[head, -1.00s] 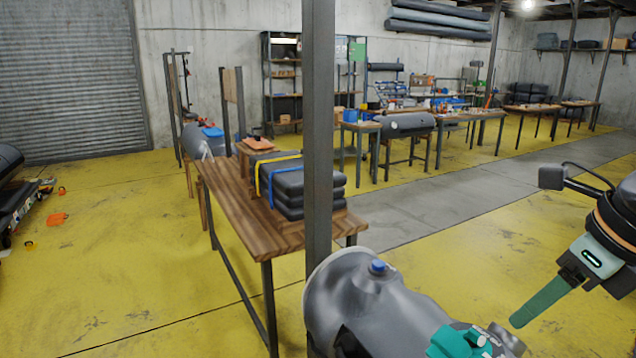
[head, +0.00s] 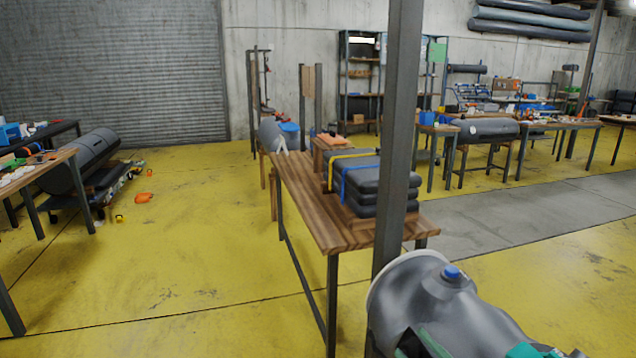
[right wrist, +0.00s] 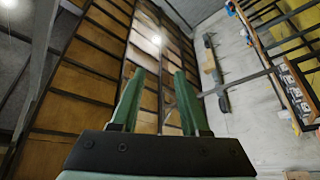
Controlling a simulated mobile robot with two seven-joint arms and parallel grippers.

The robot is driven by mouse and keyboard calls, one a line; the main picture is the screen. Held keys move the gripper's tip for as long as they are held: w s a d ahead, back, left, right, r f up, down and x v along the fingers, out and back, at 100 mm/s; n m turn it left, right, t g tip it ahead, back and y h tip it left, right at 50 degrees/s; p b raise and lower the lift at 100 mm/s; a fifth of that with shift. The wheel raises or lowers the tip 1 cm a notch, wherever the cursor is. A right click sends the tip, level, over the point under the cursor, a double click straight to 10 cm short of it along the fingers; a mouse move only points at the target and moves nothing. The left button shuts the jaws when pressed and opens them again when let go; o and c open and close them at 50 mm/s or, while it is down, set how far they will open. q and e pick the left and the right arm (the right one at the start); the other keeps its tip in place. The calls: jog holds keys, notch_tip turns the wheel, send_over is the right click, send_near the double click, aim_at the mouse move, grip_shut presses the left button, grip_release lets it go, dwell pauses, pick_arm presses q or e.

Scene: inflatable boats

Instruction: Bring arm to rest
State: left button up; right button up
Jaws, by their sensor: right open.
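My right gripper (head: 420,342) shows only in part at the bottom edge of the head view, with green fingers in front of the grey inflatable boat (head: 445,300). Whether it touches the boat cannot be told. In the right wrist view the gripper (right wrist: 158,78) has its two green fingers apart, with nothing between them. Beyond the fingers are the wooden ceiling and a lamp. My left gripper is not in view.
A dark post (head: 397,130) stands just behind the boat. A wooden table (head: 310,205) holds stacked black inflated pieces (head: 375,185). Another workbench (head: 45,172) is at the left. Yellow floor (head: 200,250) lies open between them.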

jog(key=s+d+f+m+g+h, duration=0.15)
jog(key=f+m+h, duration=0.35)
jog(key=f, duration=0.5)
jog(key=s+d+f+m+g+h, duration=0.1)
jog(key=s+f+m+h, duration=0.3)
jog(key=f, duration=0.6)
jog(key=s+a+f+m+g+h, duration=0.1)
jog(key=s+f+m+g, duration=0.4)
jog(key=s+f, duration=0.6)
notch_tip(320, 180, down, 3)
jog(key=shift+s+f+g+h, duration=0.1)
jog(key=shift+s+g+h, duration=0.3)
jog(key=shift+g, duration=0.15)
